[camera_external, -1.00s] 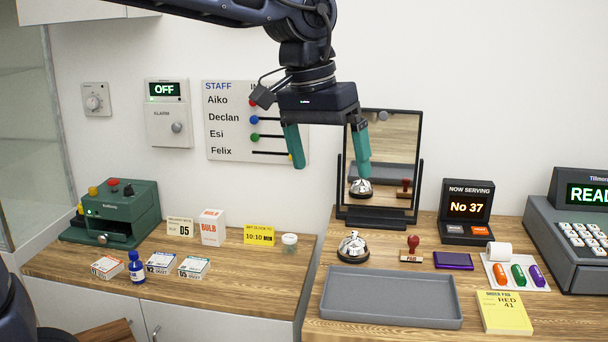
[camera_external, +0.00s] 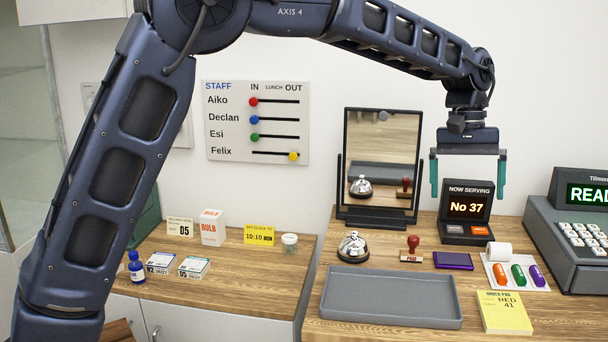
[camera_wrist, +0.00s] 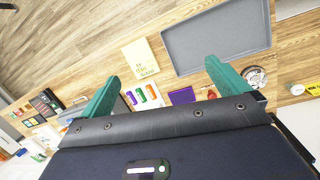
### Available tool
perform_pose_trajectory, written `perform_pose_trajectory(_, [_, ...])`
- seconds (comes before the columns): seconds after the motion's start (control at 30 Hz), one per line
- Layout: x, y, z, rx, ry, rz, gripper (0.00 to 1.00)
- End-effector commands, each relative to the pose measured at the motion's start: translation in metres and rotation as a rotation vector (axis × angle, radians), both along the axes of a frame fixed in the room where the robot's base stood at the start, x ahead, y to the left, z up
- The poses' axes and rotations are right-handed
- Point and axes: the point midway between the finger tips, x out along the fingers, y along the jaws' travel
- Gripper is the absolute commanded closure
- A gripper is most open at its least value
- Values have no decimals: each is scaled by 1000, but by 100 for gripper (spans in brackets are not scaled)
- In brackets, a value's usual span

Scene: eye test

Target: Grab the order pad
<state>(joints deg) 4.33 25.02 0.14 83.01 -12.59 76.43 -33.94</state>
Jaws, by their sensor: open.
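The order pad (camera_external: 505,313) is a yellow pad marked "RED 41". It lies flat at the front right of the right-hand counter, just right of the grey tray. In the wrist view the order pad (camera_wrist: 140,58) lies beyond my fingertips, left of the tray. My gripper (camera_external: 467,195) is open and empty, with its teal fingers pointing down. It hangs high in front of the "NOW SERVING" display, behind and above the pad. In the wrist view both fingers of my gripper (camera_wrist: 164,66) show wide apart.
The grey tray (camera_external: 391,322) is left of the pad. Behind the pad are a card with coloured capsules (camera_external: 492,272), a paper roll (camera_external: 499,251) and a purple ink pad (camera_external: 453,260). A cash register (camera_external: 575,240) stands at right. The bell (camera_external: 353,247) and red-handled stamp (camera_external: 412,248) stand behind the tray.

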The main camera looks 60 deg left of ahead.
Motion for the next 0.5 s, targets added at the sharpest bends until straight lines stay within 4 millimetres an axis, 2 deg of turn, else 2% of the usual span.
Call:
perform_pose_trajectory(0.03, [14, -4, -13, -3, 18, 12, 0])
perform_pose_trajectory(0.2, [52, -17, -51, -15, 75, 57, 0])
perform_pose_trajectory(0.5, [108, -40, -126, -30, 176, 134, 0])
